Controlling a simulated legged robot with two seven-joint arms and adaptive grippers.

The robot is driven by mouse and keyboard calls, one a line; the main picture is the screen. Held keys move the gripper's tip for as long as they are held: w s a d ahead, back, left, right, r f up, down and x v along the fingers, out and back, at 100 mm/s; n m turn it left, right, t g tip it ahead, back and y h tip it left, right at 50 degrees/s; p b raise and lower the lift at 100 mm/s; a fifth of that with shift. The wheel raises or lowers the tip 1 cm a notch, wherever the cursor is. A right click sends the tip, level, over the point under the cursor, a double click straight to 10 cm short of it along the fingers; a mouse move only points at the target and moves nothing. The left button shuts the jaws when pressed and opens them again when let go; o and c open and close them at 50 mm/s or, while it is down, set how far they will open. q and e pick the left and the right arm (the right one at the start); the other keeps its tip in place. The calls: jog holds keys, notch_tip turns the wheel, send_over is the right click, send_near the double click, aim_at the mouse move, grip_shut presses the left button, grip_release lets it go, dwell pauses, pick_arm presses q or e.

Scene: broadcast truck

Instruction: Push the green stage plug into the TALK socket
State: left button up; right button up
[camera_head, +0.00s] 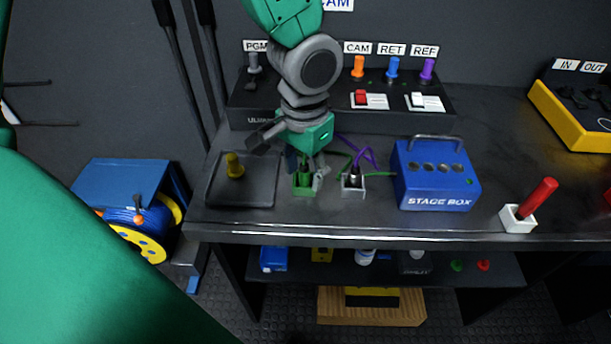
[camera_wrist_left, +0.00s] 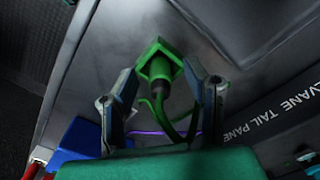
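The green stage plug (camera_wrist_left: 160,70) sits in a green holder (camera_head: 303,189) on the bench, with its green cable trailing off. In the left wrist view the green holder (camera_wrist_left: 152,48) lies between my fingertips. My left gripper (camera_head: 306,170) points down over it. In the wrist view, my left gripper (camera_wrist_left: 160,80) is open, one finger on each side of the plug, with gaps visible. The TALK socket and its label are not visible; my left arm covers the panel (camera_head: 300,120) between PGM and CAM. My right gripper is not in view.
A grey holder with a purple-cabled plug (camera_head: 353,181) stands just right of the green holder. A blue stage box (camera_head: 436,178) and a white holder with a red handle (camera_head: 519,222) are further right. A dark tray (camera_head: 222,193) with a yellow knob lies left.

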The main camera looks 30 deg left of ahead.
pick_arm(q)
grip_shut()
